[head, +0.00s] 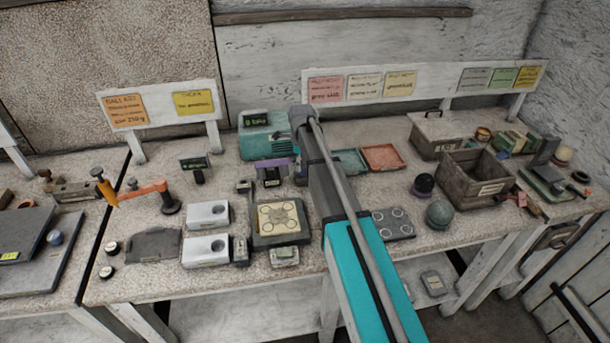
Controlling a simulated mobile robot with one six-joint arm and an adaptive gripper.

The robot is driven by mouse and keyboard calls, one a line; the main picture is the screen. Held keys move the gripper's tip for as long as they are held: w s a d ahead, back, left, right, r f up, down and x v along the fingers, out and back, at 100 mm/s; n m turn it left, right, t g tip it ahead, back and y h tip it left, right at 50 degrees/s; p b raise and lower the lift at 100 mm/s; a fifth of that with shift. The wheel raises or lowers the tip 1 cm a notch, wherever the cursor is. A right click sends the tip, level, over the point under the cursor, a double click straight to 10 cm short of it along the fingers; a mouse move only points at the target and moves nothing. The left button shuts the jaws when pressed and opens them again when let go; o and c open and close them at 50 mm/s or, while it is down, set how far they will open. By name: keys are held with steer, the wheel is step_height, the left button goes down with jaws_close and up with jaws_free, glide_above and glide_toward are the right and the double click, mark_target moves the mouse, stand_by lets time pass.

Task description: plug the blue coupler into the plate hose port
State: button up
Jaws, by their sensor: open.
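A dark square block with a beige top plate (280,217) sits near the front of the middle bench, left of my arm. It may be the plate with the hose port, but I cannot make out a port on it. A teal machine with a small green display (257,141) stands behind it, partly covered by my arm. I cannot pick out the blue coupler; it is too small or hidden. My arm reaches up from the bottom right across the bench. My gripper cannot be made out beyond the arm links.
White blocks (208,214), a dark plate with rings (393,223) and an orange-armed stand (150,190) crowd the bench. Bare bench shows in front of the crate.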

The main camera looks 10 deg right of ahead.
steer(key=shift+f+b, duration=0.95)
steer(key=shift+f, duration=0.35)
jaws_close()
